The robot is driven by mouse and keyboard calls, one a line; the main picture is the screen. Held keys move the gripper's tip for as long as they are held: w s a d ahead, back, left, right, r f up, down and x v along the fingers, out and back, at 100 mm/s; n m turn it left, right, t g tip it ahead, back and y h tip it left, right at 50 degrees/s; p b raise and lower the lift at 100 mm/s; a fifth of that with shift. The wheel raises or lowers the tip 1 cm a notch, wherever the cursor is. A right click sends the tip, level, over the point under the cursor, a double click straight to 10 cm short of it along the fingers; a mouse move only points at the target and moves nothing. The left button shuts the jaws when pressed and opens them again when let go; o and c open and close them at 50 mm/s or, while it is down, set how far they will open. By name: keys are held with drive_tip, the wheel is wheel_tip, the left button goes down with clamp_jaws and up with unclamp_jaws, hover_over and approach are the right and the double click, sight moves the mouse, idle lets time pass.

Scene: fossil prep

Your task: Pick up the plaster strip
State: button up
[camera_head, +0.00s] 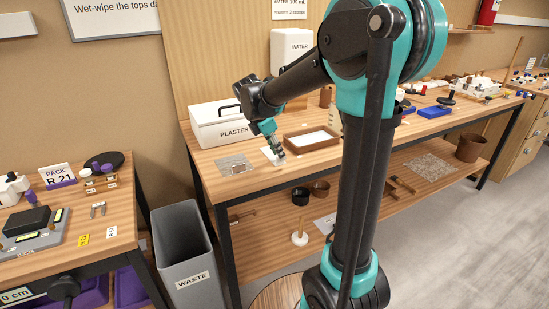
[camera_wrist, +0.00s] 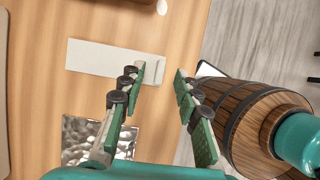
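The plaster strip looks like a flat whitish rectangle (camera_wrist: 98,58) on the wooden bench top in the wrist view. In the head view a small white piece (camera_head: 267,152) shows beside my gripper (camera_head: 279,157), partly hidden by it. My gripper (camera_wrist: 158,74) is open and empty, its green-padded fingers spread apart. In the wrist view the left fingertip overlaps the strip's right end, and the right fingertip is past that end, near the bench edge. I cannot tell how high the fingers are above the strip.
A crinkled silvery sheet (camera_wrist: 82,139) lies near the strip; it also shows in the head view (camera_head: 234,164). A white PLASTER box (camera_head: 215,131) stands behind it. A brown tray (camera_head: 291,145) with white contents lies to the right. A grey WASTE bin (camera_head: 187,262) stands on the floor.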

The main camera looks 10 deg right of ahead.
drive_tip(key=shift+x, duration=0.8)
drive_tip(key=shift+c, duration=0.3)
clamp_jaws()
drive_tip(key=shift+r, duration=0.15)
